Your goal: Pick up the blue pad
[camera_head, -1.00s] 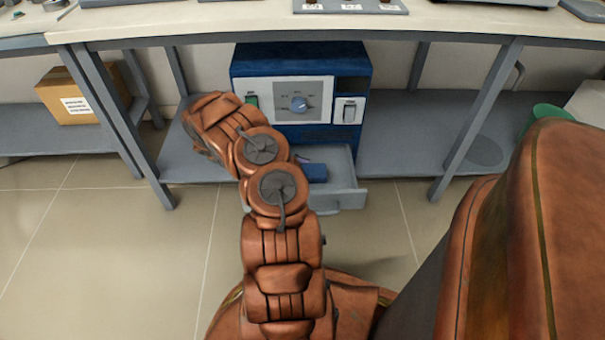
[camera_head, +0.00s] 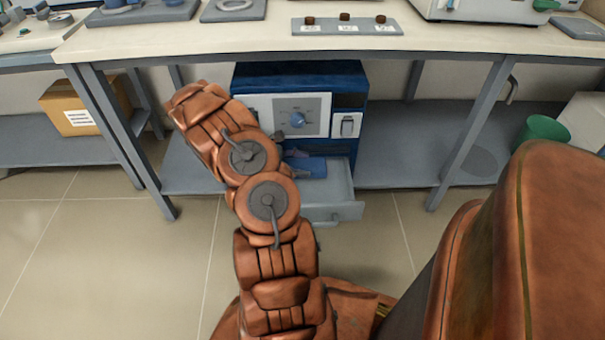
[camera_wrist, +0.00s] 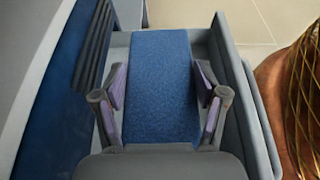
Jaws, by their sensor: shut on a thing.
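The blue pad (camera_wrist: 162,75) is a flat rectangle with a textured surface. In the wrist view it lies lengthwise between the two fingers of my gripper (camera_wrist: 160,92), which is shut on its side edges. In the head view the pad (camera_head: 314,166) shows at the open grey drawer (camera_head: 346,211) below the blue furnace (camera_head: 310,75). My arm hides part of the drawer's left side there. I cannot tell whether the pad still touches the drawer floor.
The drawer wall (camera_wrist: 238,90) runs close along the right of my gripper. The bench (camera_head: 230,38) is above the furnace, and its legs stand on both sides. A green bin (camera_head: 543,132) is on the lower shelf at right. The floor in front is clear.

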